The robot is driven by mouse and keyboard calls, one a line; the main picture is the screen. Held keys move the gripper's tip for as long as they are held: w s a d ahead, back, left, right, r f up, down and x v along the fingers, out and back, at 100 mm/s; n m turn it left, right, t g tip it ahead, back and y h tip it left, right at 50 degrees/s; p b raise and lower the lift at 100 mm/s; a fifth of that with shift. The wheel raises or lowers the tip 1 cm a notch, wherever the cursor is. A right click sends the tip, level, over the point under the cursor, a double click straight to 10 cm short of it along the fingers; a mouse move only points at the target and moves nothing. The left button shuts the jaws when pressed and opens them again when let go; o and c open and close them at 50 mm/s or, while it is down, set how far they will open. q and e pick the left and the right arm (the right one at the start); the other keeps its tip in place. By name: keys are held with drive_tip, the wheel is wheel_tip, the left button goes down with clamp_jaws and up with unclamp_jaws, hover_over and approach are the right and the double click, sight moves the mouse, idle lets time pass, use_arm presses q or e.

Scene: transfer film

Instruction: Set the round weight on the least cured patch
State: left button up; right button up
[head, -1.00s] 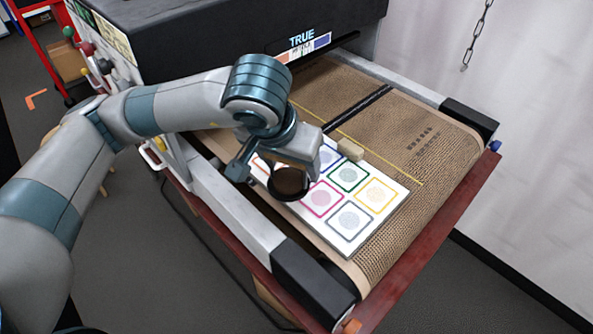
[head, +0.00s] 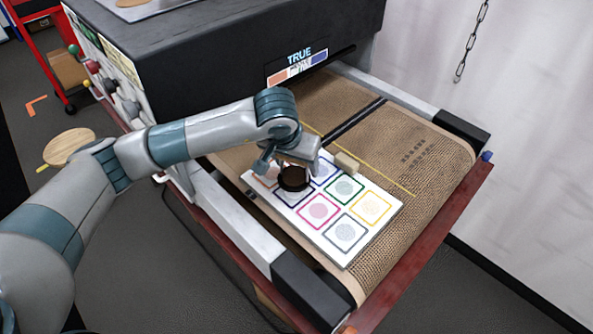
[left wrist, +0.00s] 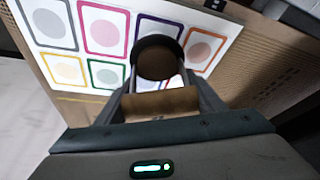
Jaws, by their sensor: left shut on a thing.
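The round weight (head: 294,178) is a dark disc with a brown top, held in my left gripper (head: 292,166). It is over the near row of a white board (head: 376,231), partly covering a navy-framed patch (head: 288,197). I cannot tell whether it touches the board. The left wrist view also shows the weight (left wrist: 156,60) between the fingers. Other framed patches are magenta (head: 318,210), grey (head: 345,232), yellow (head: 371,207), green (head: 345,187), blue (head: 325,170) and orange, clearest in the left wrist view (left wrist: 200,48). The grey and yellow discs look pale. My right gripper is not in view.
The board lies on a brown mesh conveyor belt (head: 433,160) coming from a black machine (head: 220,55). A tan block (head: 347,162) sits at the board's far edge, beside my gripper. A chain (head: 470,40) hangs at the right. The belt right of the board is clear.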

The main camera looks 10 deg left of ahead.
sight(295, 173)
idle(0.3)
use_arm(q)
drive_tip(key=shift+f, duration=0.15)
wheel_tip(295, 173, down, 2)
drive_tip(key=shift+f+p, duration=0.15)
drive_tip(key=shift+p, duration=0.8)
drive_tip(key=shift+f, duration=0.6)
drive_tip(key=shift+f, duration=0.15)
drive_tip(key=o, duration=1.7)
drive_tip(key=shift+o, duration=0.2)
